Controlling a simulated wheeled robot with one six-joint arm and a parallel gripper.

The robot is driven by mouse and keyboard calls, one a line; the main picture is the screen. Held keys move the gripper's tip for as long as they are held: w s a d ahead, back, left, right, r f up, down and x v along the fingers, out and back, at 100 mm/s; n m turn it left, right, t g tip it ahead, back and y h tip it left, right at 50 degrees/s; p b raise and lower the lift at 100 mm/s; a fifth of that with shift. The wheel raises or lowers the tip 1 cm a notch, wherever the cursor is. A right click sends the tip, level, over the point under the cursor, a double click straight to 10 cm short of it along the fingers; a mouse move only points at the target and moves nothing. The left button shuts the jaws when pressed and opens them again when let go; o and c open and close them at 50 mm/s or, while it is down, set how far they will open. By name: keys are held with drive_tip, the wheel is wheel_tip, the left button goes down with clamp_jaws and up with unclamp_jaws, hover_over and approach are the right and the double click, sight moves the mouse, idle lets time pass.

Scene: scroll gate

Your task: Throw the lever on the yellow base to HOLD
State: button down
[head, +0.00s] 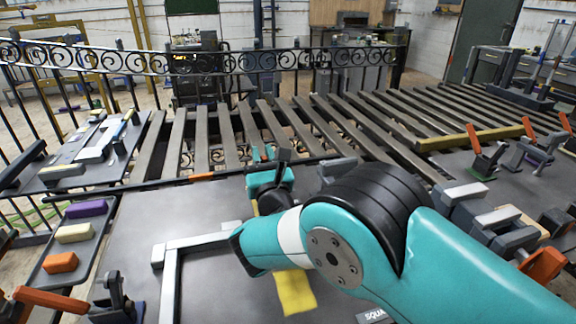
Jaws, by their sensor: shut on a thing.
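A flat yellow patch (295,292) shows on the dark worktop below my teal arm. It may be part of the yellow base; the arm covers what lies behind it. I cannot see the lever on it or tell its position. The lettering by the lower edge is cut off by my arm. My gripper (267,160) is at the far end of the arm, near the worktop's back edge. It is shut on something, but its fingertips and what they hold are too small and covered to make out.
A lever with an orange handle (50,299) stands at the lower left. Another orange-handled lever on a green base (482,172) is at right. A tray at left holds purple (86,208), cream and orange blocks. A scroll gate (215,63) crosses behind. A grey bracket (168,275) lies left of my arm.

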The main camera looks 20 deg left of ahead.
drive_tip(key=shift+s+f, duration=0.1)
idle(0.3)
drive_tip(key=c, duration=1)
unclamp_jaws()
drive_tip(key=shift+d, duration=0.1)
drive_tip(key=shift+c, duration=0.2)
drive_tip(key=b+v, duration=0.4)
drive_tip(key=v, duration=0.1)
drive_tip(key=shift+f, duration=0.35)
drive_tip(key=b+v, duration=0.2)
drive_tip(key=b, duration=0.5)
drive_tip(key=shift+b, duration=0.3)
drive_tip(key=b+v, duration=0.2)
drive_tip(key=b, duration=0.2)
drive_tip(key=shift+s+d+f, duration=0.1)
drive_tip(key=shift+s+f, duration=0.1)
drive_tip(key=shift+s, duration=0.05)
drive_tip(key=s+d+b, duration=0.1)
drive_tip(key=s+b, duration=0.1)
drive_tip(key=b, duration=0.1)
drive_tip(key=shift+d+f+b, duration=0.1)
drive_tip(key=shift+b, duration=0.2)
